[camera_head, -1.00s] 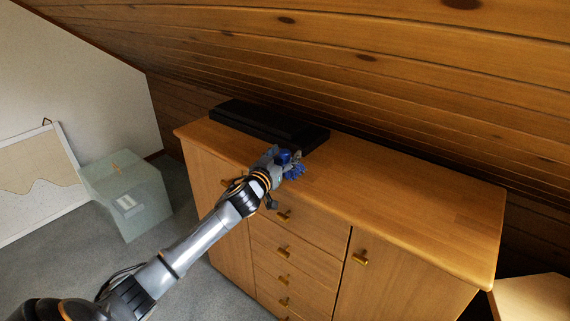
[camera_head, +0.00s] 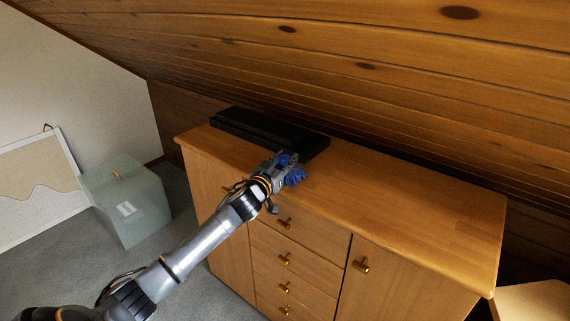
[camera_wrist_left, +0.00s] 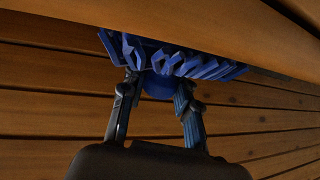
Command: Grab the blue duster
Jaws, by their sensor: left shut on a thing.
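The blue duster (camera_head: 295,177) is at the front edge of the wooden cabinet's top, partly hidden behind my left gripper (camera_head: 283,163) in the head view. In the left wrist view, the duster's blue folded head (camera_wrist_left: 180,66) spreads across the picture against the cabinet's wood. My left gripper (camera_wrist_left: 158,100) is shut on the rounded blue part below that head, one finger on each side. Whether the duster still touches the cabinet top cannot be told. My right gripper is not in view.
A wooden cabinet (camera_head: 420,205) with drawers and doors stands under a sloping timber ceiling. A flat black box (camera_head: 262,130) lies at the back left of its top. The right part of the top is clear. A pale green box (camera_head: 128,205) stands on the floor at left.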

